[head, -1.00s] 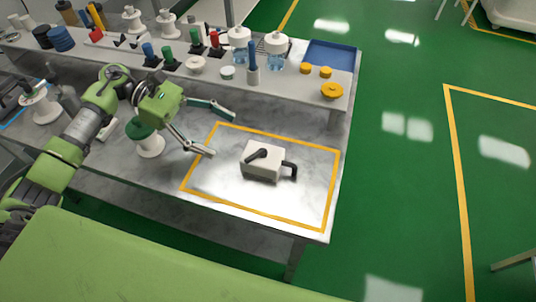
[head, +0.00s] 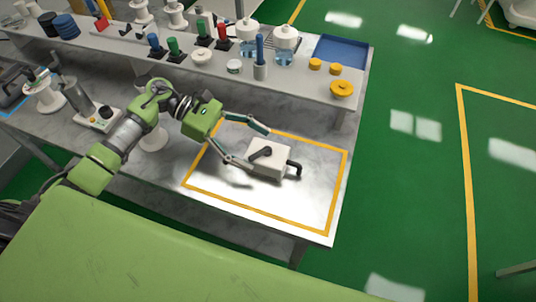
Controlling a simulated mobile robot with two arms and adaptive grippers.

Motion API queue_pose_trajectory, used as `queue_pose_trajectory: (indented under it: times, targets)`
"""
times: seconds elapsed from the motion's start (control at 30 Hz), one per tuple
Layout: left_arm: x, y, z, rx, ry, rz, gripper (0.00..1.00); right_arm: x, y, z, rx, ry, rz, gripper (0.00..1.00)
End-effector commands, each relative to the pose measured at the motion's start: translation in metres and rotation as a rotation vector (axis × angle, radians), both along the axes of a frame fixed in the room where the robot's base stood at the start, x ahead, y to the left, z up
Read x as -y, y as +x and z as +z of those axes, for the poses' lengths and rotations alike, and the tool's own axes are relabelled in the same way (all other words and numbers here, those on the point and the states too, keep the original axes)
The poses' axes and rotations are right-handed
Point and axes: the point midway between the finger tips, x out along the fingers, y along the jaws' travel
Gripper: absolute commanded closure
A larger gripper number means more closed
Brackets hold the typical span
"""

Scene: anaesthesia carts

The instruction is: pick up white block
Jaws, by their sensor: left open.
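The white block (head: 268,163) sits on the metal table inside a yellow taped rectangle (head: 343,190). It has a black lever on its top and a black handle on its right side. My left gripper (head: 259,147) is open, with its two fingers pointing right toward the block. The near fingertip is close to the block's left side, and the far finger is behind its upper left. I cannot tell whether either touches it. My right gripper is not in view.
A raised shelf (head: 305,86) behind holds jars, coloured tools, yellow knobs and a blue tray (head: 341,50). The taped area in front of the block is clear.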

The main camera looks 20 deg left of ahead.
Motion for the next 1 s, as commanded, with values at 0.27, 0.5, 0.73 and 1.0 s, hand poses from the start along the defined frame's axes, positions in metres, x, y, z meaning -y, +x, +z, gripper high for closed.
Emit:
queue_pose_trajectory:
  times: [0.27, 0.5, 0.73, 1.0]
  targets:
    - [0.035, -0.003, -0.013, -0.003, -0.004, -0.002, 0.28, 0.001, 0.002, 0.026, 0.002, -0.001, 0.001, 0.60]
    - [0.041, -0.003, -0.019, 0.000, -0.001, -0.001, 0.28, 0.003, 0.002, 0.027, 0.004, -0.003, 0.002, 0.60]
    - [0.041, -0.003, -0.019, -0.001, -0.001, -0.001, 0.62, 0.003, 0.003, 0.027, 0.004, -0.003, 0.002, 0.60]
    - [0.041, -0.002, -0.018, 0.000, -0.002, -0.001, 0.75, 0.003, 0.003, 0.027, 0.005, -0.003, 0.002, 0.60]
